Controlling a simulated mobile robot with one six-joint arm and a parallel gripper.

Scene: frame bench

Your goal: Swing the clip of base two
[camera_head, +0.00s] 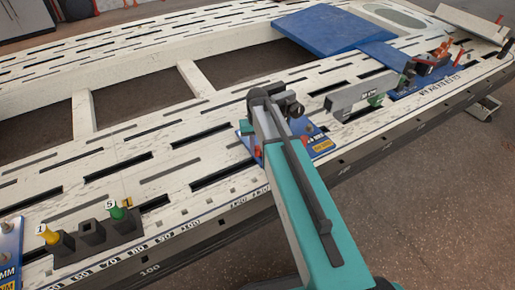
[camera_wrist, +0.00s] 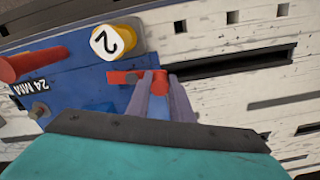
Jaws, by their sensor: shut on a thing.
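In the wrist view a blue base (camera_wrist: 85,92) carries a "24 MM" label and a yellow pin (camera_wrist: 117,40) with a white top marked 2. A red clip (camera_wrist: 125,78) lies near the pin, with a red upright end between my fingers. My gripper (camera_wrist: 160,88) is shut on that red end. A thicker red post (camera_wrist: 30,65) stands at the left of the base. In the head view the blue base (camera_head: 319,143) is partly hidden behind my teal arm, and my fingertips are hidden there.
The white slotted bench (camera_head: 150,165) extends around the base. Black holders with a yellow pin 1 (camera_head: 47,234) and a green pin 5 (camera_head: 114,209) stand at left. A grey bar (camera_head: 358,93) and another blue base with red clamp parts (camera_head: 432,70) lie to the right.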

